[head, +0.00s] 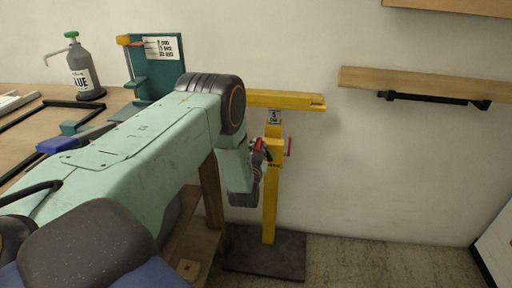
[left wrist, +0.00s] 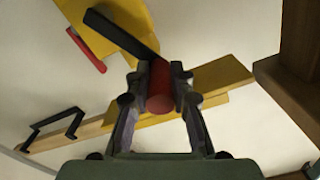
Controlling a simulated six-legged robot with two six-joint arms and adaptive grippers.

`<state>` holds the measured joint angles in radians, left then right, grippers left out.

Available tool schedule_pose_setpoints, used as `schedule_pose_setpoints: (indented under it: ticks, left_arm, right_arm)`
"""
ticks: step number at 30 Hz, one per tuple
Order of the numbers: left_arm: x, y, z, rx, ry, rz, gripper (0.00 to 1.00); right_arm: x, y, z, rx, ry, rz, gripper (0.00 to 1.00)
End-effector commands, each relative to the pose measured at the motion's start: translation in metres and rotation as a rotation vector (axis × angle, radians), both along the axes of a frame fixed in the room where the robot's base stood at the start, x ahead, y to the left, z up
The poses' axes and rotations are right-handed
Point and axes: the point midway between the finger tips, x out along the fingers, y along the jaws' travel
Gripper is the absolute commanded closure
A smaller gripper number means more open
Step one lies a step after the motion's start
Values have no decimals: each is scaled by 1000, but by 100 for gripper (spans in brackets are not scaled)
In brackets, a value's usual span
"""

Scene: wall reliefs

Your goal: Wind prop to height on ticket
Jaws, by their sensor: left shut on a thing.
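The prop is a yellow stand with an upright post (head: 269,205), a yellow crossbar (head: 285,100) on top and a dark flat base (head: 265,255). A small label (head: 274,117) with a dark mark is on its upper post. My left gripper (head: 262,158) is shut on the red crank grip (left wrist: 160,88), which joins a black crank arm (left wrist: 122,32). A white ticket (head: 159,47) is on a teal stand (head: 162,72); its print is too small to read surely.
A wooden rail (head: 430,86) with a black bracket (head: 435,99) is on the wall right of the crossbar. A glue bottle (head: 83,70) and a blue item (head: 58,145) are on the workbench (head: 110,97) at left. The floor right of the base is clear.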

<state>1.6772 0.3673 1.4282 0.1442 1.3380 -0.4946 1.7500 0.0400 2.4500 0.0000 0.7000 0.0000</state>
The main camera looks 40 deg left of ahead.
Motion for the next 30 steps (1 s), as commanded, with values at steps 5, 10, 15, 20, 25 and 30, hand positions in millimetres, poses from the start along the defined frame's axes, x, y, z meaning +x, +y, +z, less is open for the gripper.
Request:
schedule_pose_setpoints:
  ticks: [5, 10, 15, 20, 25, 30]
  left_arm:
    - [3, -5, 1, 2, -3, -12, 100]
    - [3, -5, 1, 1, -2, -13, 76]
    - [2, -4, 0, 0, -1, -10, 62]
    - [1, -2, 0, 0, 1, -6, 55]
    - [0, -1, 0, 0, 1, -4, 55]
    - [-7, -5, -1, -2, 3, -3, 55]
  right_arm:
    - [0, 0, 0, 0, 0, 0, 60]
    - [0, 0, 0, 0, 0, 0, 60]
    - [0, 0, 0, 0, 0, 0, 60]
    - [0, 0, 0, 0, 0, 0, 60]
    - [0, 0, 0, 0, 0, 0, 60]
    - [0, 0, 0, 0, 0, 0, 60]
